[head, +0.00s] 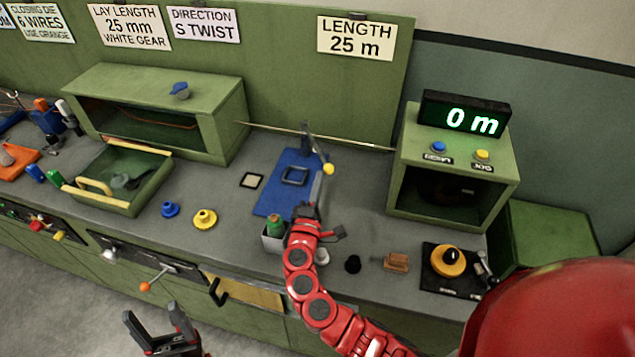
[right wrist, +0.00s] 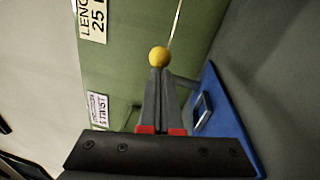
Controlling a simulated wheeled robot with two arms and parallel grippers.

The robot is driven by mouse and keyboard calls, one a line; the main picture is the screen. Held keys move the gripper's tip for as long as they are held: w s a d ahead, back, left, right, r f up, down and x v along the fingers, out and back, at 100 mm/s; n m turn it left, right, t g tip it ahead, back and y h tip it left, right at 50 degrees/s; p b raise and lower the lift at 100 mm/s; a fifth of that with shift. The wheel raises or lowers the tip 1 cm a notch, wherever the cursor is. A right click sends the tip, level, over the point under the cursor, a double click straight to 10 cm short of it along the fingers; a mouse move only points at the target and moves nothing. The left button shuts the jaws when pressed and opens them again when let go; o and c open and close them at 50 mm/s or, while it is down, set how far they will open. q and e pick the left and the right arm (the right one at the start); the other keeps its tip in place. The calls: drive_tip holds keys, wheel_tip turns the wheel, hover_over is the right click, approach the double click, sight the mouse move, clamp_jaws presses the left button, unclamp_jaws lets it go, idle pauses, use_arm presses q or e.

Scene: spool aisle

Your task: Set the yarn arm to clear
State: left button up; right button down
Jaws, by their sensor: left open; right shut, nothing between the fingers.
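The yarn arm shows as a grey post (head: 308,138) with a yellow ball knob (head: 328,169), at the back of a blue plate (head: 270,196) on the bench. My right gripper (head: 318,182) is right at the knob, fingers shut with nothing between them. In the right wrist view the yellow knob (right wrist: 160,57) sits just at or beyond the closed fingertips (right wrist: 161,75); I cannot tell whether they touch. My left gripper (head: 156,324) is open and empty, low in front of the bench. Part of the plate is hidden by my right arm.
A thin line (head: 345,141) runs from the green housing (head: 215,95) to the green counter box (head: 410,150), whose display (head: 465,115) reads 0 m. A grey cup (head: 272,240) with a green item stands beside my right forearm. A yellow knob (head: 448,260) sits at the right.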

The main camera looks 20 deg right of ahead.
drive_tip(key=w+d+n+t+y+b, duration=0.1)
drive_tip(key=d+n+t+y+b, duration=0.1)
drive_tip(key=d, duration=0.9)
drive_tip(key=shift+w+d+n+y+b, duration=0.15)
drive_tip(key=shift+d+n+y+b, duration=0.2)
drive_tip(key=shift+y+b, duration=0.65)
drive_tip(key=shift+a+y+p, duration=0.1)
drive_tip(key=shift+y+p, duration=0.2)
